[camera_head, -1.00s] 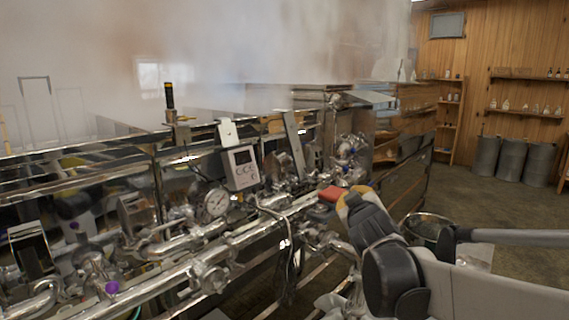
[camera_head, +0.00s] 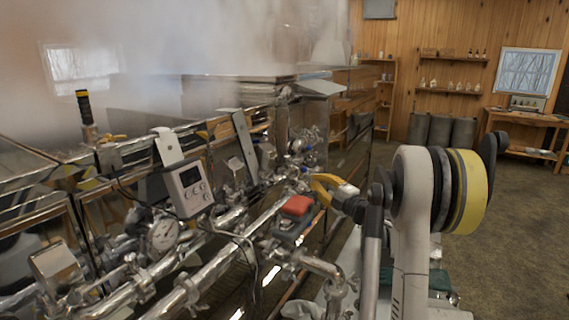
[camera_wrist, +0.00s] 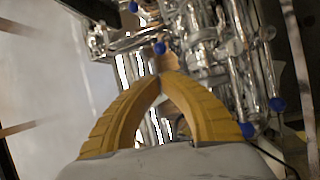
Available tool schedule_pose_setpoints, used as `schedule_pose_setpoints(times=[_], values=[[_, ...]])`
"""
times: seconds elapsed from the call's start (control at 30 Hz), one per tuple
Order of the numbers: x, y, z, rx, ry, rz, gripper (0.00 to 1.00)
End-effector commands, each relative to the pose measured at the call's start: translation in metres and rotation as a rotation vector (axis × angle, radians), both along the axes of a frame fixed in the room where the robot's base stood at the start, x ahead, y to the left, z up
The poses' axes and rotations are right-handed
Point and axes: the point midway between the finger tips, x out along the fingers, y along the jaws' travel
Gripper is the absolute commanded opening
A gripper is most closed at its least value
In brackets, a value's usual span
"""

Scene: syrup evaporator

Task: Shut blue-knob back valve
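Small blue knobs sit on the steel piping at the far end of the evaporator in the head view, one of them (camera_head: 304,168) just behind my gripper. In the wrist view, one blue knob (camera_wrist: 160,48) lies just beyond my fingertips. Another blue knob (camera_wrist: 133,6) is at the top edge, and two more, an upper (camera_wrist: 277,104) and a lower one (camera_wrist: 247,130), are at the right. I cannot tell which is the back valve. My gripper (camera_wrist: 163,75) has yellow fingers that meet at the tips, with nothing seen between them. It also shows in the head view (camera_head: 318,181).
A red-topped part (camera_head: 297,205) stands beside the pipes, left of my gripper. A grey control box (camera_head: 188,191) and a round gauge (camera_head: 164,235) are nearer along the evaporator. Steam hides the upper left. Open floor (camera_head: 500,215) lies to the right.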

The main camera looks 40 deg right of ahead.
Motion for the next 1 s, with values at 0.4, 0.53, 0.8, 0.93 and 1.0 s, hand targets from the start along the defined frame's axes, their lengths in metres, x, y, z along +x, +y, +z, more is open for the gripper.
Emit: schedule_pose_setpoints(times=[0.4,0.53,0.8,0.93,1.0], values=[[0.054,0.002,0.004,-0.002,0.001,0.004,0.00],[0.076,0.002,0.006,-0.002,0.002,0.003,0.00],[0.098,0.002,0.009,-0.001,0.001,0.001,0.00],[0.100,0.002,0.009,-0.001,0.001,0.001,0.00],[0.100,0.001,0.009,-0.001,0.001,0.001,0.00]])
